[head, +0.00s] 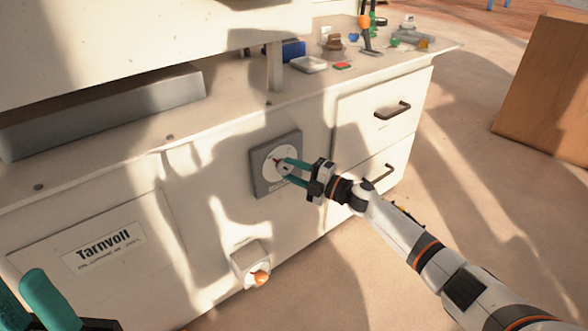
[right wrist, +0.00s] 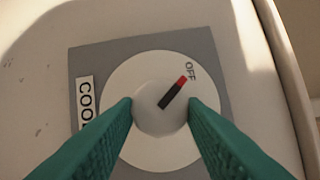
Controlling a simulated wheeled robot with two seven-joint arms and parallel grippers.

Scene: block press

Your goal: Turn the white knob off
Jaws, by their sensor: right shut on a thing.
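The white knob (right wrist: 158,108) sits on a round white dial (right wrist: 150,74) on a grey square plate (head: 259,183) on the front of the cream cabinet. Its black pointer with a red tip points up and right in the right wrist view, close to the OFF label (right wrist: 190,71). A COOL-type label, partly hidden, is at the plate's left. My right gripper (head: 285,170) has its teal fingers on both sides of the knob, shut on it. My left gripper (head: 24,290) is at the lower left in the head view, its teal fingers apart and empty.
An orange-and-white control (head: 252,266) sticks out of the cabinet below the plate. Two drawers with dark handles (head: 392,111) are to the right. Small objects crowd the cabinet top. A cardboard box (head: 545,90) stands on the floor at right.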

